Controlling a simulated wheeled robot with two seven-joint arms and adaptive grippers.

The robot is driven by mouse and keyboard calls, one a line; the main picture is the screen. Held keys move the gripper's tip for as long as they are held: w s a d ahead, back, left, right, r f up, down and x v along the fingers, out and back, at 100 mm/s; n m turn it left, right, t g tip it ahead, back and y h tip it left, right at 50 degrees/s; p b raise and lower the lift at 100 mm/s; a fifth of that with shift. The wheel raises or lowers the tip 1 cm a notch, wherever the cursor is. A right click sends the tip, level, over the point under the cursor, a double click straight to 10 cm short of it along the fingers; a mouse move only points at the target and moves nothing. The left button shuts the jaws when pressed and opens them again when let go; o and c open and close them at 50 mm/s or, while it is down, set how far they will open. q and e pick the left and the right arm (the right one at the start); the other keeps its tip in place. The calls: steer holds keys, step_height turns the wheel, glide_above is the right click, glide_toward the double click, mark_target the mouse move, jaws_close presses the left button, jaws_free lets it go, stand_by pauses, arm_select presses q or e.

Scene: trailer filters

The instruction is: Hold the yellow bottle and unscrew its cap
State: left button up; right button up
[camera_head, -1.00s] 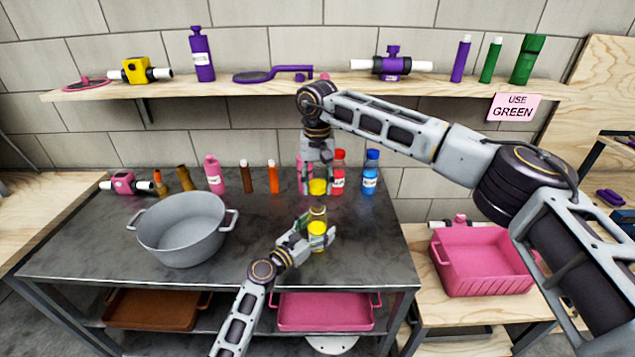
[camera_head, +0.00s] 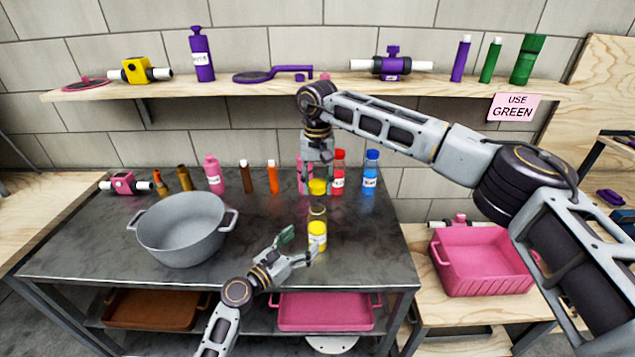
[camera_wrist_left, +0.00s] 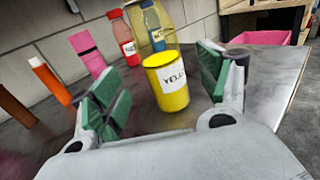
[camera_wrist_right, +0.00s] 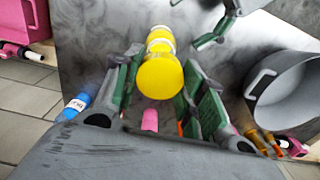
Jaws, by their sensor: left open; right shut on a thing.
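The yellow bottle (camera_head: 317,236), with a white label and a clear upper part, stands upright on the dark table, uncapped. It also shows in the left wrist view (camera_wrist_left: 168,90), beyond my left fingers and apart from them. My left gripper (camera_head: 299,246) is open and empty, just left of and in front of the bottle. My right gripper (camera_head: 318,174) is shut on the yellow cap (camera_head: 318,187), holding it above and behind the bottle. The cap is large between the green finger pads in the right wrist view (camera_wrist_right: 160,76).
A grey pot (camera_head: 183,230) stands left on the table. Pink, brown, orange, red and blue bottles (camera_head: 371,172) line the table's back. A shelf (camera_head: 300,86) above holds more items and a "USE GREEN" sign (camera_head: 514,107). A pink crate (camera_head: 480,262) stands at right.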

arm_select(q)
steer(key=shift+v, duration=2.15)
steer(key=shift+s, duration=0.15)
